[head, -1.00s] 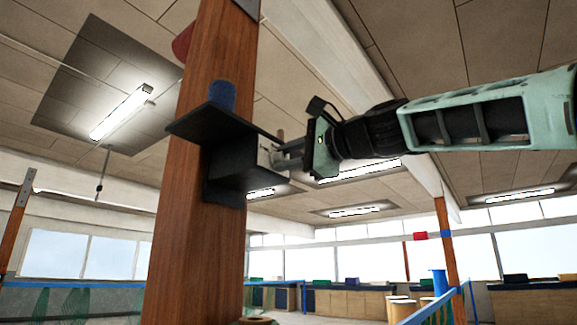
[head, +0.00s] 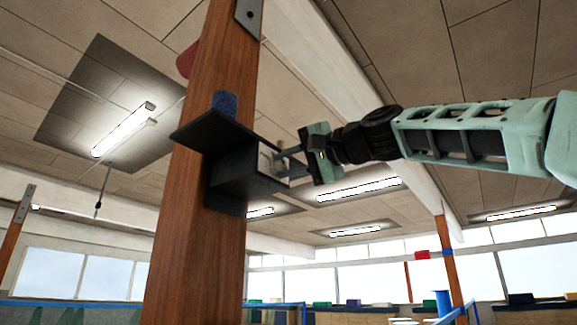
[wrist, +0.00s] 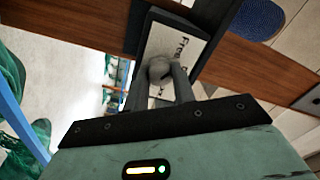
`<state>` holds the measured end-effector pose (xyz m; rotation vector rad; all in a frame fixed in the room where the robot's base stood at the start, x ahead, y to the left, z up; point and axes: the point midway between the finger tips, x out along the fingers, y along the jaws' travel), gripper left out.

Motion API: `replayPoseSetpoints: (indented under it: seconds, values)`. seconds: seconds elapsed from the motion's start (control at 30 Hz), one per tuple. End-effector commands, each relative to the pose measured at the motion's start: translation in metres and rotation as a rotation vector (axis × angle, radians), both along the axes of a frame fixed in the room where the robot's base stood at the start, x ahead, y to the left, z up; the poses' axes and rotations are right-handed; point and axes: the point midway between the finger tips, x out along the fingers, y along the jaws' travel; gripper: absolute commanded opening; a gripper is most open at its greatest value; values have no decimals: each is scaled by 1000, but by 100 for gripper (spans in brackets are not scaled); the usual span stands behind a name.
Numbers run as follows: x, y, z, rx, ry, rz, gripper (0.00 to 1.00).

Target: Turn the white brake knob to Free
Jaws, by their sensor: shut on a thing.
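The white brake knob (wrist: 159,69) sits on a pale label plate (wrist: 188,46) in the wrist view. The word "Free" shows on the plate above and right of the knob; other lettering is partly hidden. My gripper (wrist: 165,82) is shut on the knob, with a finger on each side of it. In the head view my gripper (head: 283,160) reaches from the right to the face of a black bracket box (head: 238,160) on a wooden post (head: 197,235). The knob's pointer direction cannot be told.
A blue round object (head: 225,102) sits on top of the black bracket. A red item (head: 187,60) is behind the post higher up. Green netting (wrist: 35,135) and a blue rail (wrist: 22,115) show at the left of the wrist view. Open air surrounds my arm.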

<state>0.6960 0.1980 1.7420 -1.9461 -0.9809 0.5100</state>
Motion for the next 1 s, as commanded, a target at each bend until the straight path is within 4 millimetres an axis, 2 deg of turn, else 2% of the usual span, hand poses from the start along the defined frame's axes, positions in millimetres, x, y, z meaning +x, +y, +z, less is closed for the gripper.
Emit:
replayPoseSetpoints:
  seconds: [0.57,0.6,0.63,1.0]
  values:
    - [-1,1,1,-16,-23,1,3]
    - [-1,1,1,-16,-23,1,37]
    - [-1,1,1,-16,-23,1,45]
    - [-2,-3,-1,-17,-22,-1,47]
